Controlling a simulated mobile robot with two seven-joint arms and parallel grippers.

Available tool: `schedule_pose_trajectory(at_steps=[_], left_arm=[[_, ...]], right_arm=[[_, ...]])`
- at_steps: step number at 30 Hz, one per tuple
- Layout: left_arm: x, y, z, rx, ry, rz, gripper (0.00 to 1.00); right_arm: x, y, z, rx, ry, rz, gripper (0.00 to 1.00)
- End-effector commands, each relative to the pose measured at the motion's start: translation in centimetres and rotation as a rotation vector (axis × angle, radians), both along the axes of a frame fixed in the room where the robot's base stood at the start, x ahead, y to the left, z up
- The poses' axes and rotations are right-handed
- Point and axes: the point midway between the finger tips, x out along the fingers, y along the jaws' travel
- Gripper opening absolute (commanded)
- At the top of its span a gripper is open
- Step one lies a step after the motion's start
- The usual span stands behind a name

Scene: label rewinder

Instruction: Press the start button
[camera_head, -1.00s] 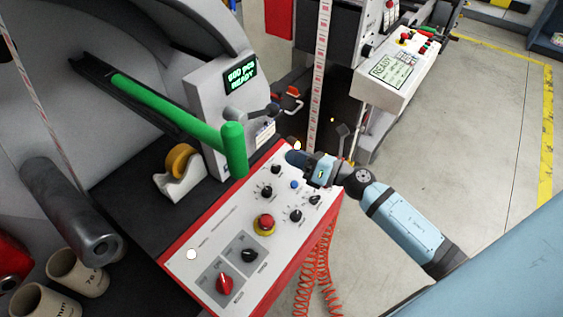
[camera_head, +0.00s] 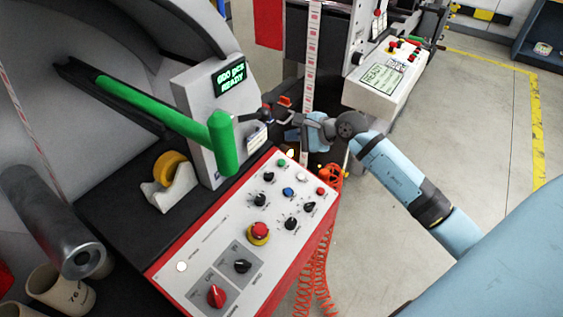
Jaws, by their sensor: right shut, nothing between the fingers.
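The control panel (camera_head: 205,250) is a white sloping face with a red edge, on the machine in front of me. A green button (camera_head: 281,163), which looks like the start button, sits at its far end and is unobstructed. My right gripper (camera_head: 279,115) is shut and empty, above and beyond the panel's far end in the picture, near the black lever of the display housing. Its fingertips are small and partly lost against dark parts. It appears apart from the green button. My left gripper is not in view.
White (camera_head: 302,178), blue (camera_head: 288,192) and red (camera_head: 321,191) buttons, black knobs and a red emergency stop (camera_head: 259,231) share the panel. A green post (camera_head: 222,145) and the display housing (camera_head: 197,105) rise left of it. Open floor lies right.

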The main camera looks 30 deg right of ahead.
Motion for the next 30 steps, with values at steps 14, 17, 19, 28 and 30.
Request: schedule_pose_trajectory(at_steps=[14,17,19,28,30], left_arm=[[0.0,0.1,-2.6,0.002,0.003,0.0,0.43],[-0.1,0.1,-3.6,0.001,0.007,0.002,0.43],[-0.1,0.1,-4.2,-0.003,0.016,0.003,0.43],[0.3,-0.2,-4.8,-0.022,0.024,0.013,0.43],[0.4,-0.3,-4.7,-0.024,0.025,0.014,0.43]], right_arm=[[0.9,0.4,-3.9,0.006,0.0,-0.001,0.0],[1.3,0.6,-5.3,0.005,0.001,-0.002,0.0],[1.5,0.7,-6.3,0.005,0.001,-0.002,0.0],[2.2,0.9,-8.6,0.001,0.0,0.0,0.0],[2.2,0.9,-8.5,0.002,0.001,0.0,0.0]])
